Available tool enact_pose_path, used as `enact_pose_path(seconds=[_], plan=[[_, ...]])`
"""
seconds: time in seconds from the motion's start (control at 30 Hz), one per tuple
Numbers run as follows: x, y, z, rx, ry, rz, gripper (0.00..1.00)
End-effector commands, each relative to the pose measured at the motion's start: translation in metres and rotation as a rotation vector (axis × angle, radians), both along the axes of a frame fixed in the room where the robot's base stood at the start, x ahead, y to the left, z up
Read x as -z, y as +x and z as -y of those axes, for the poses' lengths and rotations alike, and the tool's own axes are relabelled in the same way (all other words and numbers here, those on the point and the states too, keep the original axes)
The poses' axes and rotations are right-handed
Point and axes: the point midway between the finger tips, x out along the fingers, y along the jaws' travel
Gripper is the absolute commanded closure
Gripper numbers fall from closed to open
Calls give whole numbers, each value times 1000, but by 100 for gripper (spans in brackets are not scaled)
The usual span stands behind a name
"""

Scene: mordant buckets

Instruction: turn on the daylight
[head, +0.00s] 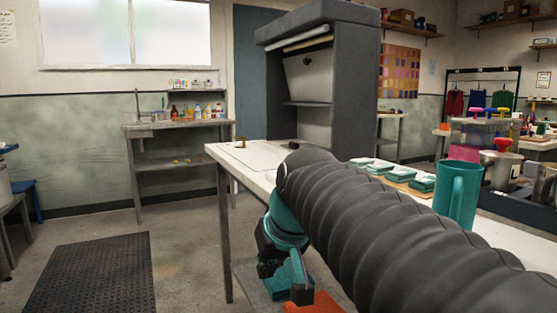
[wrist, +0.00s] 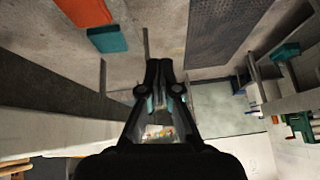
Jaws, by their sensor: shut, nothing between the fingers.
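A dark grey viewing booth (head: 355,90) stands behind the far end of the white worktable in the head view. Two pale light tubes run under its hood, and the lower tube (head: 308,40) shows no clear glow. A small dark item lies at the booth's base; I cannot tell whether it is a switch. No marked daylight switch can be made out. My gripper (head: 272,264) hangs below the tabletop at the table's left side, well apart from the booth. In the wrist view my gripper (wrist: 158,68) is shut and empty, and the booth is not recognisable there.
An orange block (head: 315,303) and a teal block (wrist: 107,40) lie low below my gripper. A sink bench (head: 180,124) stands behind; the floor between is open.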

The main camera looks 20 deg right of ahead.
Motion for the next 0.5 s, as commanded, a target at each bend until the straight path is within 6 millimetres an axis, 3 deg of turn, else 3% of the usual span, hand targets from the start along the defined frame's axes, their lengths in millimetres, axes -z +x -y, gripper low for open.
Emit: enact_pose_path(seconds=[0.03,0.2,0.5], plan=[[-25,21,11,10,10,13,100],[-93,77,48,12,40,62,100],[-185,151,129,-18,55,166,100]])
